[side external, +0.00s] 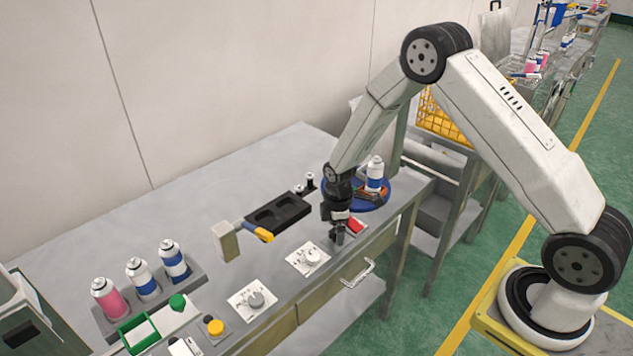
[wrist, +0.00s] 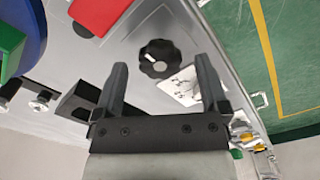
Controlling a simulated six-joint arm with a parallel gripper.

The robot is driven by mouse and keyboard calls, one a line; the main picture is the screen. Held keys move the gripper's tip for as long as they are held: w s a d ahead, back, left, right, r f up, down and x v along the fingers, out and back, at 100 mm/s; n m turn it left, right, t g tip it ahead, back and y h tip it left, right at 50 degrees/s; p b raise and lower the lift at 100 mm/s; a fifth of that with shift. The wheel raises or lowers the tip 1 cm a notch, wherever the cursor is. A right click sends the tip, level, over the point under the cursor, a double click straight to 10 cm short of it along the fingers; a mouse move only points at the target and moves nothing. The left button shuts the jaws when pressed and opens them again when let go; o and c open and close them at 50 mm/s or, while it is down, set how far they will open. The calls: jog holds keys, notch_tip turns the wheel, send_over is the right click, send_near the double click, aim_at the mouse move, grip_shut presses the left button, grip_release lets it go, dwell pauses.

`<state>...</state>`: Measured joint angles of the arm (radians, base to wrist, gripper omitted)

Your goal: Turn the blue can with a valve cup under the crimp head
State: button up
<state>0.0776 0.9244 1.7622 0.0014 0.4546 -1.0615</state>
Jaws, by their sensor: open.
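A white can with a blue band (side external: 375,175) stands upright on a round blue turntable (side external: 374,207) at the back right of the bench. The turntable's edge also shows at upper left in the wrist view (wrist: 30,48). I cannot make out a valve cup on the can or clearly pick out the crimp head. My gripper (side external: 338,238) points down at the bench, in front of the turntable. In the wrist view its fingers (wrist: 162,68) are open and empty, with a black knob (wrist: 158,59) showing between and beyond them.
A red block (side external: 356,225) lies right beside my gripper. A black tray (side external: 278,213), a yellow-handled lever (side external: 264,235) and a rack of cans (side external: 147,279) are to the left.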

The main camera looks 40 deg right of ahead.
jog(key=shift+f, duration=0.25)
grip_shut()
